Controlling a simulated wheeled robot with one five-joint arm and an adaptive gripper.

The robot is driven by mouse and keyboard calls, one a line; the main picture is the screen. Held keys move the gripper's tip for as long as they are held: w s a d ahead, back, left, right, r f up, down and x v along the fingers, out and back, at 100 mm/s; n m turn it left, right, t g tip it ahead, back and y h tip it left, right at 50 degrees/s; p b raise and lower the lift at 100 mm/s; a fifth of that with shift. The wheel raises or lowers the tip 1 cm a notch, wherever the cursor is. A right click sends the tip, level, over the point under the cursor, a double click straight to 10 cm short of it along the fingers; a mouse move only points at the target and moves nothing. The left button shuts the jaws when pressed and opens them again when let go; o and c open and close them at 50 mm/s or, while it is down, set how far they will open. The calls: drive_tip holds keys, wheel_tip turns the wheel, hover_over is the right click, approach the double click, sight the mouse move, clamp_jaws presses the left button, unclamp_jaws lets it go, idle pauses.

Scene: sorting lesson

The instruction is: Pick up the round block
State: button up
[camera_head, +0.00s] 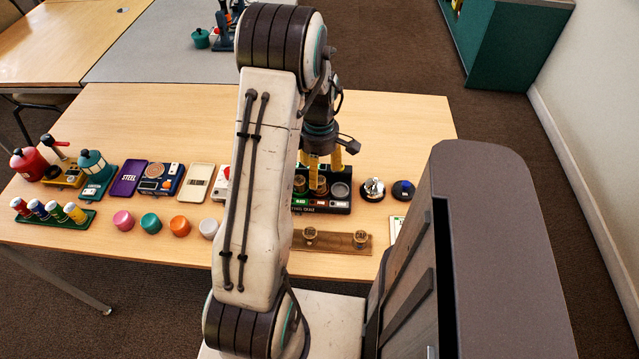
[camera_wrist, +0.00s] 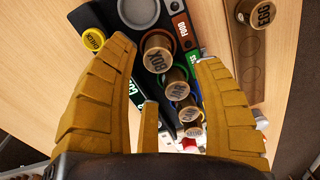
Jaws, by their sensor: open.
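My gripper (camera_head: 322,160) is over the black sorting tray (camera_head: 325,208); its yellow fingers point down and are spread apart. In the wrist view the open gripper (camera_wrist: 172,55) has a round brown block labelled BOX (camera_wrist: 157,60) between its fingers, with no visible grip on it. More round brown blocks (camera_wrist: 177,84) stand in a row behind it at the tray. Two round blocks (camera_head: 360,238) stand on a wooden strip (camera_head: 335,243) in front of the tray; one shows in the wrist view (camera_wrist: 262,14). Which round block is meant, I cannot tell.
Pink (camera_head: 123,221), teal (camera_head: 151,223), orange (camera_head: 180,226) and white (camera_head: 209,228) rounded pieces line the table's front. A rack of coloured cylinders (camera_head: 55,216) is at left. A silver item (camera_head: 373,188) and dark blue item (camera_head: 403,190) are right of the tray. The table's back is clear.

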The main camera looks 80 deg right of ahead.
sight(319, 180)
drive_tip(key=shift+s+f, duration=0.1)
drive_tip(key=shift+f, duration=2.2)
drive_tip(key=c, duration=1)
